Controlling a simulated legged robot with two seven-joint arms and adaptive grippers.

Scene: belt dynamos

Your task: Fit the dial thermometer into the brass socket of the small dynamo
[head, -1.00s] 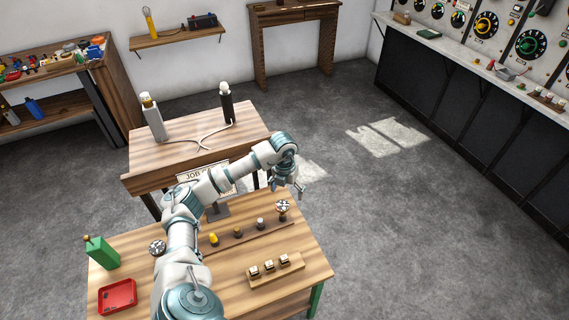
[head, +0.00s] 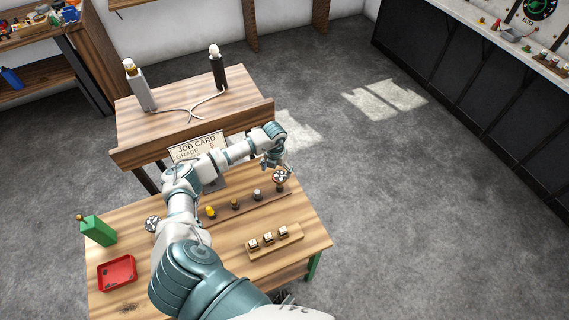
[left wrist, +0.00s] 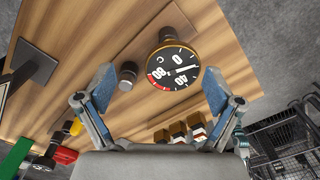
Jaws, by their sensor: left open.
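My right gripper does not show.
The strip (head: 222,211) also holds several small fittings. A block with brown-and-white pieces (head: 268,239), a red tray (head: 117,272), a green box (head: 98,230) and another dial (head: 152,224) share the table. A job card (head: 196,146) stands behind my arm. Two upright cylinders stand on the back bench (head: 178,110).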

